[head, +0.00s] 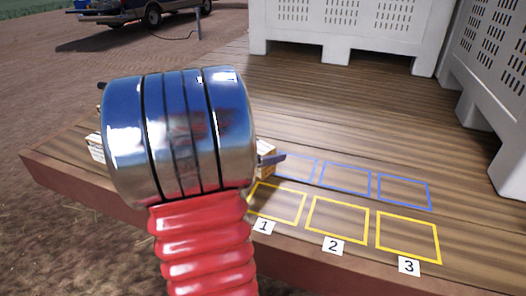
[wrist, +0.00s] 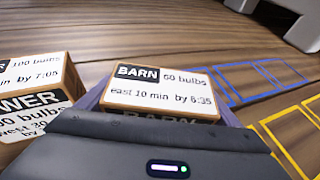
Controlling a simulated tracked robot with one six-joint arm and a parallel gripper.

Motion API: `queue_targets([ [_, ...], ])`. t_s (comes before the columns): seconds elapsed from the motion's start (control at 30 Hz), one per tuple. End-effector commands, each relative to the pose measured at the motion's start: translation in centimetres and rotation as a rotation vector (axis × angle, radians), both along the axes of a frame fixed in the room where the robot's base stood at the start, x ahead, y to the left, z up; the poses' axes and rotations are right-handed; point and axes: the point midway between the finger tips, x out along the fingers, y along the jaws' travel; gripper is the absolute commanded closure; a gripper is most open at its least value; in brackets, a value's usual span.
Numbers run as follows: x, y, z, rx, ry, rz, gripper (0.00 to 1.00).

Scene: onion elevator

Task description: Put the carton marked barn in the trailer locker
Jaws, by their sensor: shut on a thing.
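The carton marked BARN (wrist: 160,92) is a small brown box with a white label reading 50 or 60 bulbs, east 10 min, by 6:35. It sits between the fingers of my gripper (wrist: 160,108), which is shut on it. In the head view my arm hides most of the gripper; a sliver of carton (head: 265,157) and one finger show at its right side. I cannot tell whether the carton touches the deck. No trailer locker can be made out; a dark vehicle or trailer (head: 150,12) stands far off at the top left.
Another carton (wrist: 38,90), its label ending in WER, stands close on the left. The wooden deck (head: 330,125) carries blue outlines (head: 346,180) and yellow outlines numbered 1 to 3 (head: 337,220). White slotted bins (head: 345,30) stand at the back and right. Bare soil lies beyond the deck.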

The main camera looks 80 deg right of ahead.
Motion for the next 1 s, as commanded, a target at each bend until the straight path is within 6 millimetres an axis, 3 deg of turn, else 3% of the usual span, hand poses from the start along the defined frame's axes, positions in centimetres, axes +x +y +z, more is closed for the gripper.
queue_targets([
  [0.37, 0.04, -0.01, -0.27, -0.001, 0.0, 0.001, 0.51],
  [0.4, 0.05, 0.02, -0.36, 0.0, 0.001, 0.0, 0.13],
  [0.57, 0.06, 0.02, -0.34, 0.0, 0.0, 0.001, 0.02],
  [1.0, 0.44, 0.5, 0.18, -0.002, -0.001, 0.004, 0.0],
])
